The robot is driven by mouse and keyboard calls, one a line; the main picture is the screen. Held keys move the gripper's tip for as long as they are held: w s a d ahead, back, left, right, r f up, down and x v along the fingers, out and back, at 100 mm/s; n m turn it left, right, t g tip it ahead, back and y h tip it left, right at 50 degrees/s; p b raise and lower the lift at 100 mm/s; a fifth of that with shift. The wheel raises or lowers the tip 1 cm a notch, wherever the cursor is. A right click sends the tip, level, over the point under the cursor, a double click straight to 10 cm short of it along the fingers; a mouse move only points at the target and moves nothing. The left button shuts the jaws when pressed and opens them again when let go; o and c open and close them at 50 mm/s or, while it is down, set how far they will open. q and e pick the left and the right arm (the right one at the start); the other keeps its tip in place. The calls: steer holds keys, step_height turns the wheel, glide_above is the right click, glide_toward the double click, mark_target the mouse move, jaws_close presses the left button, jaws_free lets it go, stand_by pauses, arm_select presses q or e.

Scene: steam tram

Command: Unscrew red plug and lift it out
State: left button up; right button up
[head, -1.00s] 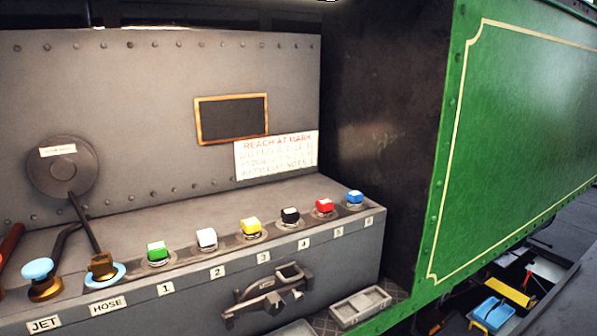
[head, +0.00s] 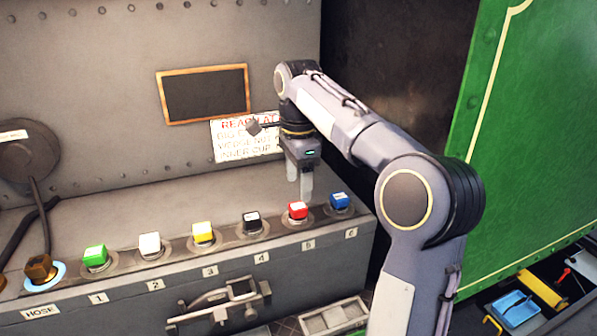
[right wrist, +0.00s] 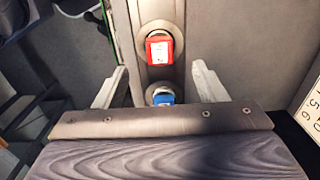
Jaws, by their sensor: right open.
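The red plug (head: 298,211) sits in its round socket on the grey ledge, above the label 5. My right gripper (head: 300,188) is above and slightly behind it in the head view, pointing down, open and empty. In the right wrist view the red plug (right wrist: 159,48) is ahead of the two spread fingers (right wrist: 160,84), apart from them. The blue plug (right wrist: 163,97) lies between the fingertips in that picture, with its lower part hidden by the gripper body. My left gripper is not in view.
Black (head: 252,222), yellow (head: 203,234), white (head: 150,244) and green (head: 95,256) plugs line the ledge left of the red one. The blue plug (head: 340,202) is close on its right. A grey tray (head: 333,317) is below. A sign (head: 232,140) hangs behind.

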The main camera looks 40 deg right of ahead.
mark_target(298, 206)
step_height(298, 206, down, 8)
steer(key=shift+r, duration=0.2)
stand_by(0.3)
steer(key=c, duration=1.4)
steer(key=shift+r+n+p, duration=0.15)
steer(key=shift+n+p, duration=0.2)
steer(key=shift+n, duration=1.65)
